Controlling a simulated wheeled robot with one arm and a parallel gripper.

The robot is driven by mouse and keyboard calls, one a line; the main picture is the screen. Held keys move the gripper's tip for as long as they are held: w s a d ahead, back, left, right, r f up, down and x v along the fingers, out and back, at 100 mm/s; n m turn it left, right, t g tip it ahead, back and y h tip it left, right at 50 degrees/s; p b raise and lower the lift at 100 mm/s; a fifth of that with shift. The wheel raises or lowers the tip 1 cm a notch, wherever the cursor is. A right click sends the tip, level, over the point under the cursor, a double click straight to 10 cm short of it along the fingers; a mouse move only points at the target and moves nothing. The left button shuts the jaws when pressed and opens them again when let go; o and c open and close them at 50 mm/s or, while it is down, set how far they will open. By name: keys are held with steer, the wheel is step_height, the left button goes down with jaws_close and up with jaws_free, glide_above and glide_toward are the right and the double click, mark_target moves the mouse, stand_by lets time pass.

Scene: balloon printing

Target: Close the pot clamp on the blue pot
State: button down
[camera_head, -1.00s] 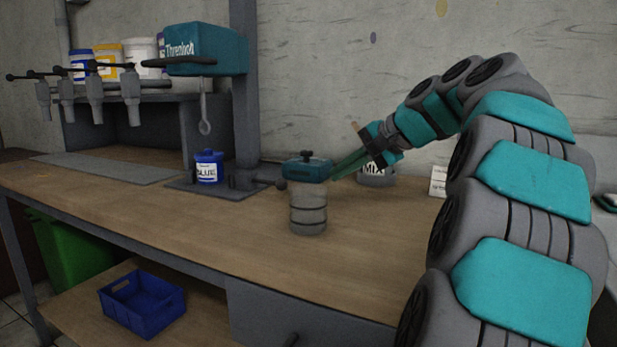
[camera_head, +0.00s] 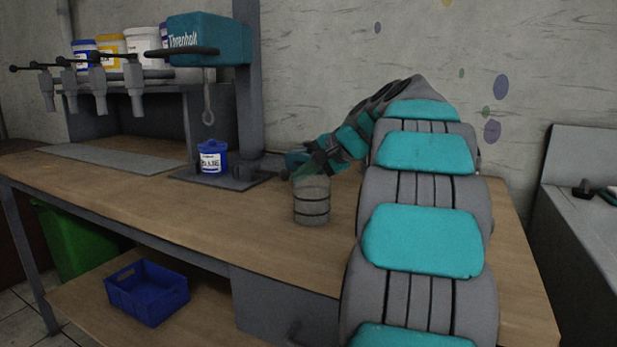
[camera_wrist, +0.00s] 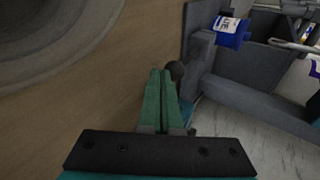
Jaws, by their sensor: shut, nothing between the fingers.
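The blue pot (camera_head: 213,160) stands upright on the dark base plate under the teal dispenser, white label facing out. It also shows in the wrist view (camera_wrist: 230,30). A dark clamp-like part (camera_head: 243,172) sits right of the pot, at the foot of the column; whether it is closed cannot be told. My gripper (camera_head: 303,186) is low over the bench, right of the pot and clear of it, by the grey jar. In the wrist view my green fingers (camera_wrist: 160,76) are together and empty. A dark ball knob (camera_wrist: 177,70) appears right beside their tips; contact is unclear.
A grey ringed jar (camera_head: 312,205) stands close to my gripper; its round top fills the upper left of the wrist view. The column (camera_head: 248,80) rises behind the base plate. The front of the bench (camera_head: 180,215) is clear. A blue crate (camera_head: 147,292) sits below.

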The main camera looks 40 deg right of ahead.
mark_target(281, 172)
steer(key=shift+w, duration=0.1)
steer(key=shift+w+a+r, duration=0.1)
steer(key=shift+w+a, duration=0.05)
steer(key=shift+w, duration=0.15)
steer(key=w, duration=0.1)
steer(key=w+a+p, duration=0.1)
steer(key=w+p, duration=0.1)
steer(key=w, duration=0.1)
steer(key=shift+a, duration=0.3)
steer(key=shift+s, duration=0.1)
